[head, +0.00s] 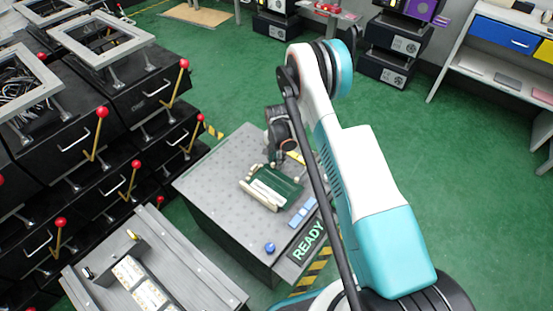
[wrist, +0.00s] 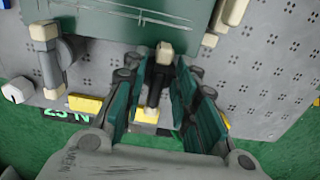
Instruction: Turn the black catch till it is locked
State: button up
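The black catch (wrist: 155,84), a short dark lever with a beige tip, stands at the lower edge of a green plate (wrist: 120,20) in the wrist view. My gripper (wrist: 157,88) is open, with its green-padded fingers on either side of the catch. A gap shows on the left of the catch; on the right the finger is close, and I cannot tell whether it touches. In the head view my gripper (head: 279,128) is at the far side of the grey table, behind the green plate (head: 276,187). The catch cannot be made out there.
A grey lever with a beige tip (wrist: 48,58) stands left of the catch. Yellow blocks (wrist: 85,104) lie along the table edge. A blue knob (head: 270,248) and a READY sign (head: 307,241) are at the table's near side. Black cabinets with red-knobbed levers (head: 103,112) stand left.

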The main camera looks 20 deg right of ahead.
dwell(0.3)
notch_tip(320, 180, up, 12)
dwell(0.5)
dwell(0.4)
jog(key=s+r+n+t, duration=0.1)
jog(key=s+r+n, duration=0.15)
jog(key=r, duration=0.65)
jog(key=s+r+n+t, duration=0.1)
jog(key=s+r, duration=0.3)
jog(key=r, duration=0.5)
jog(key=s+r+n+t, duration=0.1)
jog(key=s+r, duration=0.2)
jog(key=r, duration=0.6)
jog(key=s+r+n+t, duration=0.2)
jog(key=s+r+n, duration=0.1)
jog(key=s, duration=0.9)
jog(key=s+r+n+t, duration=0.2)
jog(key=s+r, duration=0.3)
jog(key=s, duration=0.6)
jog(key=shift+s+n, duration=0.4)
jog(key=shift+n, duration=0.35)
